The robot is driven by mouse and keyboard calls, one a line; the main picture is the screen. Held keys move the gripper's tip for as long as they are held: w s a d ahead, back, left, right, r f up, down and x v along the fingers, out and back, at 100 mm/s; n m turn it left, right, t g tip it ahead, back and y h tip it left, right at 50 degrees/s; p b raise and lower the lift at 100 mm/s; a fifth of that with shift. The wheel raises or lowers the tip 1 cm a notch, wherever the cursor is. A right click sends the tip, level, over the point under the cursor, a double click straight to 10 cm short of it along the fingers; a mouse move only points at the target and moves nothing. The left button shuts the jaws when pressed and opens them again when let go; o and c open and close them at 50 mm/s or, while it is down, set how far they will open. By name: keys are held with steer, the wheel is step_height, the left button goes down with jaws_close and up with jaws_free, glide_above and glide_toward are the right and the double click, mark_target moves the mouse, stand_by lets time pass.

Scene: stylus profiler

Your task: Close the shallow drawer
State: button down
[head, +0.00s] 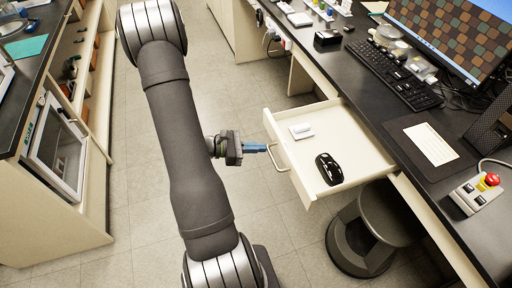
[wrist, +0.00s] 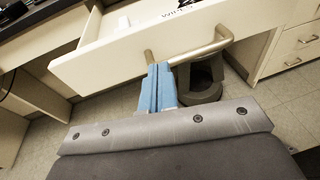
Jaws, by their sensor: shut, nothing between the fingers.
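The shallow drawer (head: 345,165) is pulled out from under the dark bench in the head view. Its cream front (wrist: 110,62) faces my gripper in the wrist view. A metal bar handle (head: 279,157) is fixed to that front; it also shows in the wrist view (wrist: 205,50). Inside the drawer lie a black mouse (head: 328,169) and a small white item (head: 301,131). My gripper (head: 266,148) is shut, its blue fingers (wrist: 160,70) together and empty. The fingertips are at the handle bar; I cannot tell if they touch it.
A dark round stool (head: 372,222) stands under the bench, just beside the drawer. The bench top (head: 455,200) carries a keyboard (head: 393,76), a monitor and a box with a red button (head: 475,194). The floor (head: 130,170) around my arm is clear. A shelf unit stands at left.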

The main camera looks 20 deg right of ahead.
mark_target(340, 129)
steer(key=d, duration=3)
steer(key=shift+d, duration=0.25)
steer(key=shift+d+r, duration=0.1)
steer(key=shift+d, duration=0.5)
steer(key=shift+d, duration=0.1)
steer(key=v, duration=1.4)
steer(key=shift+a, duration=0.35)
steer(key=x, duration=1.4)
